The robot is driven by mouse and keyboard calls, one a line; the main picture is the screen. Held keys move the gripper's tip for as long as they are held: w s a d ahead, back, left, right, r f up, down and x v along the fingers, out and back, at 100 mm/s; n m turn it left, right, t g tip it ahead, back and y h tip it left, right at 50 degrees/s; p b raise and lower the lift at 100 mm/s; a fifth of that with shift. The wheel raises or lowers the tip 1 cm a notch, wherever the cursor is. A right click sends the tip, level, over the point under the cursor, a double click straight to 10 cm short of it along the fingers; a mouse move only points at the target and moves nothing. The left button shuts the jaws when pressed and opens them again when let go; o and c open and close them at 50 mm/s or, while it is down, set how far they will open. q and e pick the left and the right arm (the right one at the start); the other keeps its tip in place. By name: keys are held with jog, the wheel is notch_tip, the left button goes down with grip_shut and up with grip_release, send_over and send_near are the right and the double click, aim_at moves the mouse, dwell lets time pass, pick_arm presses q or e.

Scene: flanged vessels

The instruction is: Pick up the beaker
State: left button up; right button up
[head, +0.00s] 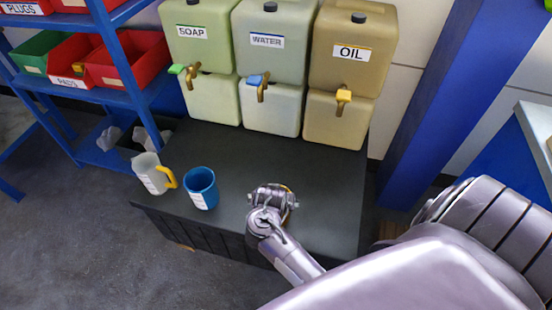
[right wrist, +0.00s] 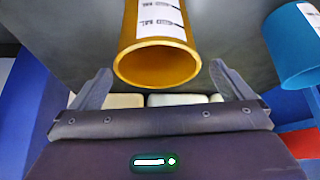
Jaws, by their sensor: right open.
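An amber vessel (right wrist: 158,62) with a white label shows in the right wrist view, its open round mouth facing the camera. It lies between the lines of my right gripper's (right wrist: 160,70) two spread fingers, with no visible grip on it. In the head view my right gripper (head: 272,194) is over the bench and hides most of this vessel; only a sliver of amber rim shows. A blue cup (head: 201,190) stands to its left, also at the right edge of the wrist view (right wrist: 296,45). A pale jug (head: 150,175) with a yellow handle stands further left. My left gripper is out of view.
The dark bench (head: 235,160) is clear between the vessels and the tanks. Soap (head: 195,45), water (head: 268,50) and oil (head: 350,60) tanks with taps stand along its back. A blue shelf rack (head: 120,60) with bins is at the left; a blue post (head: 440,100) is at the right.

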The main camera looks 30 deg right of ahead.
jog(key=b+x, duration=0.1)
jog(key=x, duration=0.6)
jog(key=shift+d+f+b, duration=0.1)
jog(key=shift+d+b, duration=0.15)
jog(key=shift+b, duration=0.1)
jog(key=shift+s, duration=0.1)
jog(key=shift+c, duration=0.3)
jog(key=c, duration=0.7)
jog(key=shift+c, duration=0.7)
